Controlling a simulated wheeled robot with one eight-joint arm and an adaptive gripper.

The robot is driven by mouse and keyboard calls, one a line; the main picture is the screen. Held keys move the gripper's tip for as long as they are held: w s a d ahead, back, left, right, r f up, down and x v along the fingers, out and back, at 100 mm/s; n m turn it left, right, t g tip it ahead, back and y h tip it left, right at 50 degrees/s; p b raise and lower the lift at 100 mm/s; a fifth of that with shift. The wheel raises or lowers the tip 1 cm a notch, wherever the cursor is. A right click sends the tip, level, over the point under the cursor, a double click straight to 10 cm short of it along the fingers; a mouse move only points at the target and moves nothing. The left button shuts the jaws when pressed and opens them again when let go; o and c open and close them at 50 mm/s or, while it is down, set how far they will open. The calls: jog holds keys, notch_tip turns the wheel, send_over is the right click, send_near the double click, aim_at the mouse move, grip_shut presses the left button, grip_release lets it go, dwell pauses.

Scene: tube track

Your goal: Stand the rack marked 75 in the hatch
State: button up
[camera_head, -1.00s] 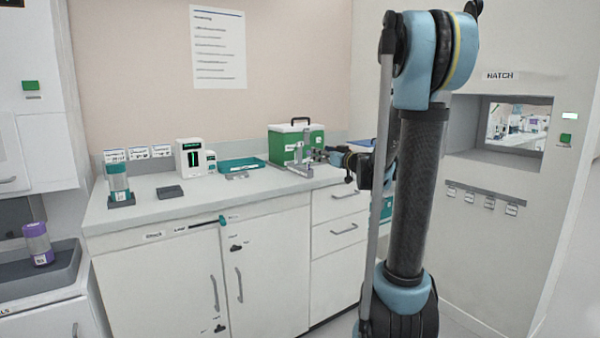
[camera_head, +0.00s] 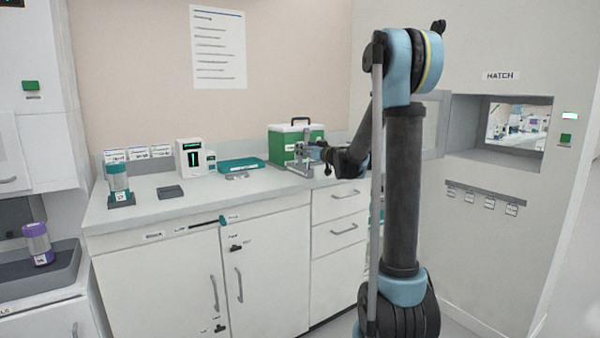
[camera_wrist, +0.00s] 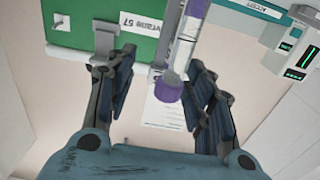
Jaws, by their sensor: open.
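I cannot read the number 75 on any rack. A grey upright holder (camera_head: 304,152) stands on the counter before the green box. In the wrist view, which is upside down, a clear tube with a purple cap (camera_wrist: 168,86) lies between my spread fingers in the picture, nearer the right finger. My gripper (camera_wrist: 158,72) is open; in the head view my gripper (camera_head: 324,152) is beside the holder and partly hidden. Whether it touches the holder I cannot tell. The hatch (camera_head: 490,156) is a recessed opening in the right wall.
The green box (camera_head: 283,142) with a white lid stands behind. A teal tray (camera_head: 242,164), a white device (camera_head: 190,158), a dark block (camera_head: 170,191) and a teal-topped container (camera_head: 118,182) share the counter. A purple-topped container (camera_head: 38,243) stands at far left. My arm crosses before the hatch wall.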

jog(key=x, duration=0.4)
jog(key=shift+a+r, duration=0.15)
jog(key=shift+a, duration=0.1)
jog(key=shift+c, duration=0.5)
grip_shut()
